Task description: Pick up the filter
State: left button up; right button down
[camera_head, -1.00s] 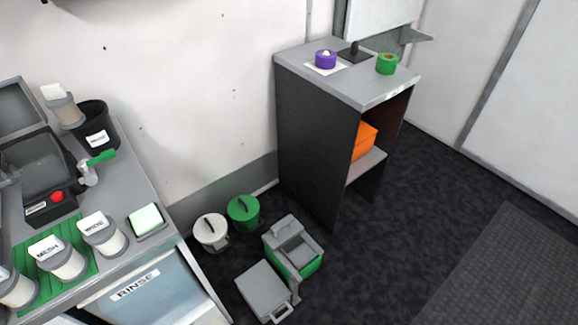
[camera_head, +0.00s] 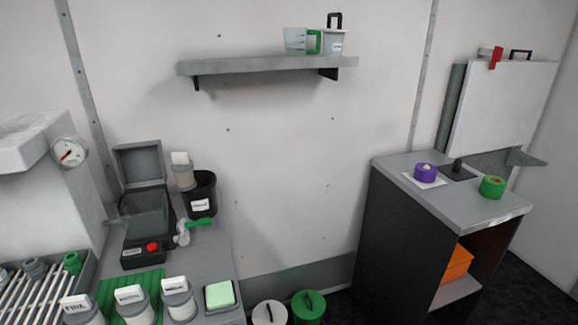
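Several white cylinders with grey collars and tilted label tags, which look like filters, stand at the lower left. The leftmost filter (camera_head: 85,310) reads "FINE". A second filter (camera_head: 135,306) stands on a green ribbed mat (camera_head: 148,281), and a third filter (camera_head: 180,301) stands at its right edge; their labels are too small to read. A similar filter-like piece (camera_head: 184,176) with a white tag is at the rim of a black bin (camera_head: 204,196). Which one the task means, I cannot tell. Neither of my grippers is in view.
A grey open-lidded box with a red button (camera_head: 152,247) stands behind the mat. A green sponge-like block (camera_head: 219,294) lies at the counter's right. A wall shelf (camera_head: 260,66) holds two containers. A dark cabinet (camera_head: 400,245) stands right, carrying purple and green rolls.

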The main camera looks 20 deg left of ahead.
aim_at(182, 167)
jog(key=u, duration=0.45)
jog(key=j+u, duration=0.15)
jog(key=u, duration=0.75)
jog(key=j+z, duration=0.2)
jog(key=z, duration=0.25)
jog(key=j+z, duration=0.15)
jog(key=z, duration=0.3)
jog(key=j+z, duration=0.2)
jog(key=z, duration=0.25)
jog(key=k, duration=0.05)
